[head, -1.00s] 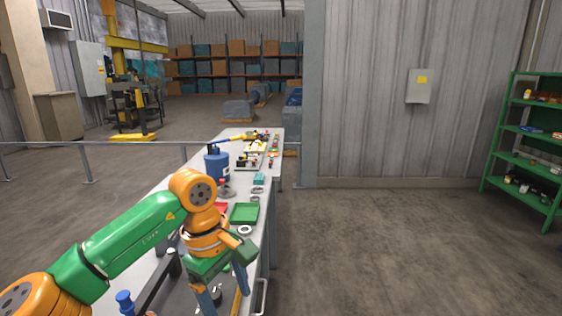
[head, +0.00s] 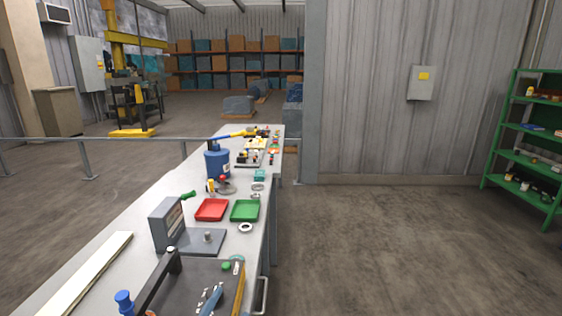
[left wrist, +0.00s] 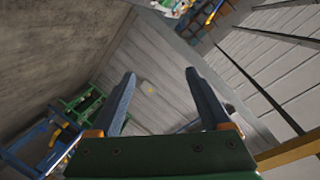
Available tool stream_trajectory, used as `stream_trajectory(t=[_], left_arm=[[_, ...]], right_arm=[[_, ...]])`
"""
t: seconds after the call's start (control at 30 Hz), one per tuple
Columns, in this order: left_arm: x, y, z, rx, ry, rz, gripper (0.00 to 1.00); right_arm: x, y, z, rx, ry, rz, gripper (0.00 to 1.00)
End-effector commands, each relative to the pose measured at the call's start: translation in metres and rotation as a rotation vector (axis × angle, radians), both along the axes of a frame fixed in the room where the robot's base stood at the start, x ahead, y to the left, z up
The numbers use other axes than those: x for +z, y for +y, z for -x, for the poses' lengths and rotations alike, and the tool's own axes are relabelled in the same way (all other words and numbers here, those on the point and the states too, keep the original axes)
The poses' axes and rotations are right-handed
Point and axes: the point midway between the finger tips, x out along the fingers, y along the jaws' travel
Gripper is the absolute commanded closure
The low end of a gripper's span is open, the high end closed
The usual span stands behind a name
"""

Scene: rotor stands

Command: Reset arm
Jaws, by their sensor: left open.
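My left gripper (left wrist: 160,78) shows only in the left wrist view. Its two dark fingers stand well apart with nothing between them, and the view past them is tilted, with wall panels and floor. My left arm is out of the head view. My right gripper is in neither view. The workbench (head: 138,215) runs away from me in the head view, with no gripper over it.
On the bench are a grey device (head: 166,226), a red tray (head: 211,209), a green tray (head: 245,210), a blue canister (head: 217,164) and a dark board with a handle (head: 172,285). A green shelf (head: 524,150) stands right. The floor (head: 390,240) between is clear.

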Motion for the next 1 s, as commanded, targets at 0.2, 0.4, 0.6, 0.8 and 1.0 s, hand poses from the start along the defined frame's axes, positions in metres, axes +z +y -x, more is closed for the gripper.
stream_trajectory(t=[0.2, 0.4, 0.6, 0.8, 1.0], left_arm=[[-0.107, 0.044, 0.09, 0.245, 0.541, 0.254, 0.19], [-0.153, 0.06, 0.176, 0.415, 0.884, 0.374, 0.19], [-0.203, 0.064, 0.226, 0.521, 1.094, 0.418, 0.19], [-0.293, 0.062, 0.226, 0.525, 1.132, 0.401, 0.19], [-0.402, 0.065, 0.254, 0.531, 1.184, 0.377, 0.19]], right_arm=[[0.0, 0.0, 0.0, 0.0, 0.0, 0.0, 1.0], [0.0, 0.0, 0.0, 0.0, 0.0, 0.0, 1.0], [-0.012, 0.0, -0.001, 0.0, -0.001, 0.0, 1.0], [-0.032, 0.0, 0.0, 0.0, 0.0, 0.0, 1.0], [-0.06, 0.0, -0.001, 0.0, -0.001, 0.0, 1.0]])
